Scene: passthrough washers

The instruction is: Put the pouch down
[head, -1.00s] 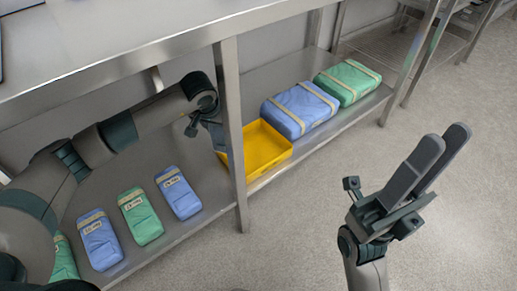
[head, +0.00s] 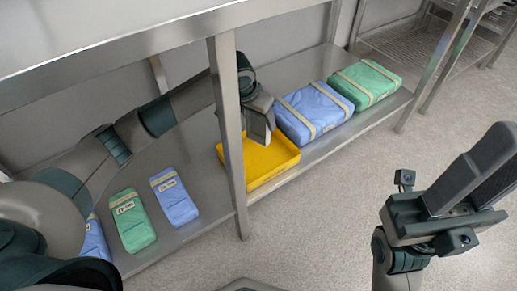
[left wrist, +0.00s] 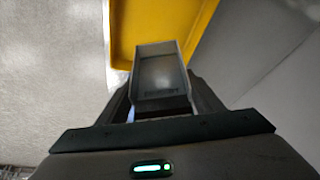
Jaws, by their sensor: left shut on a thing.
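My left gripper (head: 262,128) reaches behind the shelf post and hangs over the yellow tray (head: 273,165) on the lower shelf. It is shut on a pouch (left wrist: 158,75), a flat grey rectangle with a paler rim in the left wrist view. The tray (left wrist: 150,22) lies beyond the pouch there. I cannot tell whether the pouch touches the tray floor. My right gripper (head: 478,172) is raised over the floor at the right, apart from the shelf; the gap between its fingers is not clear.
Large blue (head: 312,110) and green (head: 366,82) strapped packs stand right of the tray. Smaller blue (head: 176,197) and green (head: 132,220) packs lie to its left. The steel post (head: 229,140) and upper shelf (head: 120,50) frame the reach. The floor (head: 330,220) is clear.

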